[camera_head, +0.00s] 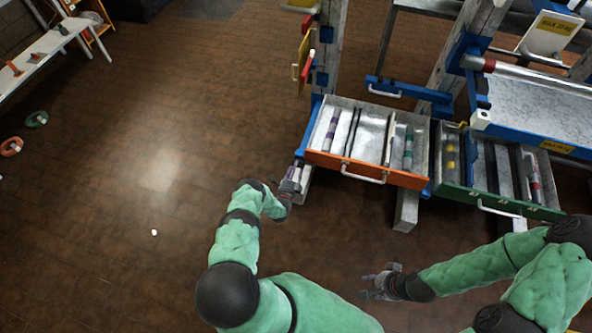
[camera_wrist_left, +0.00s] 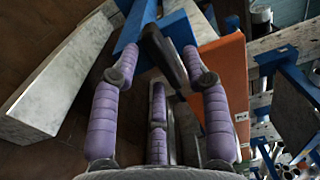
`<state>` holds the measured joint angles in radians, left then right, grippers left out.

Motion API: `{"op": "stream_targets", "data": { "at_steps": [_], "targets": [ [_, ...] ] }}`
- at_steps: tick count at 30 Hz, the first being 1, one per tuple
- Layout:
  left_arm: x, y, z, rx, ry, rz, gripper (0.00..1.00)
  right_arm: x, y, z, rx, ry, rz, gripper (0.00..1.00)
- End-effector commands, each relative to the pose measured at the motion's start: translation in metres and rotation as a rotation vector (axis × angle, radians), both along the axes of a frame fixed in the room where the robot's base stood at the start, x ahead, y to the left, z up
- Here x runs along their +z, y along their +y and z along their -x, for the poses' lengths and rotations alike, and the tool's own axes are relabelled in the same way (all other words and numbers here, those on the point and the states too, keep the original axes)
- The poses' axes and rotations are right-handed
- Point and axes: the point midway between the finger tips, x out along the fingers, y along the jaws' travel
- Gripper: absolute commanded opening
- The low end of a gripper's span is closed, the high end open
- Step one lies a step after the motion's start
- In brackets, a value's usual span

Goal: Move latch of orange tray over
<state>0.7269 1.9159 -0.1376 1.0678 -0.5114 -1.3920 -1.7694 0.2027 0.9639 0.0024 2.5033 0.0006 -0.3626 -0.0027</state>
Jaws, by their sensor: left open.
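The orange tray (camera_head: 325,161) is a metal drawer with an orange front and pale handle, holding several tools. Its orange panel (camera_wrist_left: 228,85) shows at the right in the left wrist view. A dark bar, apparently the latch (camera_wrist_left: 166,56), lies between the blue post and the orange panel. My left gripper (camera_head: 293,176) is at the tray's left front corner. In the left wrist view its purple fingers (camera_wrist_left: 162,66) are spread on either side of the dark bar, not closed on it. My right gripper (camera_head: 370,285) is apart from the trays, low over the floor, its fingers seemingly spread and empty.
A green-fronted tray (camera_head: 500,202) stands right of the orange one in the blue and metal rack. A pale metal beam (camera_head: 407,210) stands below the trays. A white bench (camera_head: 45,48) is at upper left. The brown floor at left is mostly clear.

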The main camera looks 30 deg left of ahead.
Motion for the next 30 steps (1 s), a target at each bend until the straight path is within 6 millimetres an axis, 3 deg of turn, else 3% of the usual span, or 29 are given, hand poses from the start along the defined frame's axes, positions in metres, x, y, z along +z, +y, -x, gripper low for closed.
{"op": "stream_targets", "data": {
  "at_steps": [6, 14, 19, 30],
  "targets": [
    [-0.0001, 0.0022, -0.0131, -0.001, 0.0, 0.001, 0.46, -0.0065, 0.0001, 0.0, 0.0, 0.0, 0.0, 0.4],
    [0.001, 0.003, -0.014, -0.001, 0.0, 0.001, 0.46, -0.006, 0.0, -0.0001, 0.0, 0.0, 0.0, 0.4],
    [0.0009, 0.003, -0.0139, -0.001, 0.0, 0.001, 0.01, -0.006, 0.0, -0.0001, 0.0, 0.0, 0.0, 0.4],
    [0.0017, 0.0035, -0.0059, 0.001, -0.005, 0.02, 0.0, -0.0026, 0.0, 0.0001, 0.0, 0.0, 0.0, 0.4]
  ]
}}
